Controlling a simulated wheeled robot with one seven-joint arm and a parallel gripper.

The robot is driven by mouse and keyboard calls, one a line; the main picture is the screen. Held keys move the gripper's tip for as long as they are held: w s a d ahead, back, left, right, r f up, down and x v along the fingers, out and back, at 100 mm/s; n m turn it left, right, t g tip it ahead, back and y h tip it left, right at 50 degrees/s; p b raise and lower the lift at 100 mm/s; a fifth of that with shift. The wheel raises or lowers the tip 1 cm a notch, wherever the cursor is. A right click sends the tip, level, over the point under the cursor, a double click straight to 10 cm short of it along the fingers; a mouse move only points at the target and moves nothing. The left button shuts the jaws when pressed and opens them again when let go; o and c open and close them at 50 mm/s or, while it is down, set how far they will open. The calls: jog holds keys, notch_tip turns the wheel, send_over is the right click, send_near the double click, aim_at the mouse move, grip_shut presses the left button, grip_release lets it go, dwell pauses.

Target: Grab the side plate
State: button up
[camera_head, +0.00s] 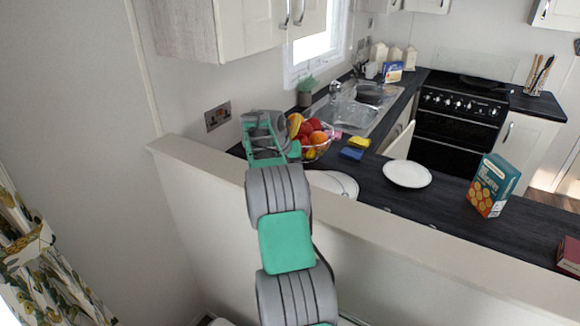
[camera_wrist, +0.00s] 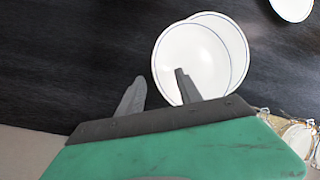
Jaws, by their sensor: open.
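Two overlapping white plates with thin blue rim lines (camera_wrist: 195,55) lie on the dark worktop in the wrist view. They also show in the head view (camera_head: 343,183), partly hidden by my arm. Another white plate (camera_head: 407,174) lies alone to their right, and its edge shows at the top right of the wrist view (camera_wrist: 292,7). I cannot tell which one is the side plate. My gripper (camera_wrist: 159,75) is open and empty. Its right finger overlaps the near part of the paired plates in the picture; contact cannot be told. My arm hides the fingers in the head view.
A glass bowl of fruit (camera_head: 314,141) stands beside my wrist. Yellow (camera_head: 359,142) and blue (camera_head: 351,154) sponges lie behind the plates. A cracker box (camera_head: 492,185) stands to the right. A pale half-wall ledge (camera_head: 400,233) runs along the worktop's near side.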

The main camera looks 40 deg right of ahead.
jog(key=p+x, duration=0.1)
jog(key=x, duration=0.4)
jog(key=shift+d+f, duration=0.1)
jog(key=shift+f, duration=0.15)
jog(key=c, duration=0.9)
grip_shut()
jog(key=shift+f, duration=0.1)
